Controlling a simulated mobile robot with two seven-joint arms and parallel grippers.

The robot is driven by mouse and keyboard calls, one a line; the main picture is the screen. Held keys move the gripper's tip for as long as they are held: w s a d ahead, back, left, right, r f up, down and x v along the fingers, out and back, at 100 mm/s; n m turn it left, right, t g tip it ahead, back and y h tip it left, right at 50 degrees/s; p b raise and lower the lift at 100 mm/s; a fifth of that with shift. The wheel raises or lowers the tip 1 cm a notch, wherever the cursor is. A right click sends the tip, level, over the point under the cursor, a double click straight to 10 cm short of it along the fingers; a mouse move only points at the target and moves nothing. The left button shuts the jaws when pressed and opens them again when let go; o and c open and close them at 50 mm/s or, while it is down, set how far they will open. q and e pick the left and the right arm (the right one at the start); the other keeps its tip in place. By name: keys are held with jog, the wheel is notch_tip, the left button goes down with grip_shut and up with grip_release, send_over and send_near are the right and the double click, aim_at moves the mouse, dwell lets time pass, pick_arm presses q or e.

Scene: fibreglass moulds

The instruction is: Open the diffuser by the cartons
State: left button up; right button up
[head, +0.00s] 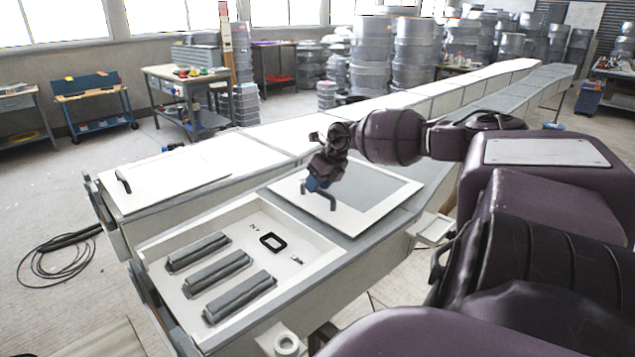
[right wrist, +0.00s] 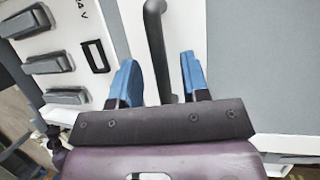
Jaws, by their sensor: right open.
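A flat panel with a white border and grey middle (head: 381,186) lies level in the long bench top. A dark bent handle (head: 331,201) stands up at its near left side and also shows in the right wrist view (right wrist: 154,35). My right gripper (head: 318,184) is open at this handle. In the right wrist view its blue fingers (right wrist: 160,78) are apart, one on each side of the handle, with gaps visible. A second white panel (head: 180,178) with a black handle (head: 123,182) lies farther left. I cannot tell which objects are the cartons. My left gripper is out of view.
An open white recess (head: 325,240) in front holds several items: grey long blocks (head: 218,275), a black square frame (head: 273,241) and a small part. A coiled cable (head: 50,262) lies on the floor at left. Stacked grey drums (head: 390,55) stand at the back.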

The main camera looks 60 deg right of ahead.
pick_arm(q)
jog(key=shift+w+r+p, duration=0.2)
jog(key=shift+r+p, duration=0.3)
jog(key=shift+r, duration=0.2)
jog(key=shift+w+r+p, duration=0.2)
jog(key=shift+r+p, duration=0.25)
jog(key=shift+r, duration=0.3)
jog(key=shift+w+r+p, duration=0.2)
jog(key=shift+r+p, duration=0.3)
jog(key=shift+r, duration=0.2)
pick_arm(e)
jog(key=a+v, duration=0.1)
jog(key=v, duration=0.9)
jog(key=shift+d, duration=0.5)
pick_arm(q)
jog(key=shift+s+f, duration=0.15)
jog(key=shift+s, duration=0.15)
pick_arm(e)
jog(key=shift+s+r, duration=0.1)
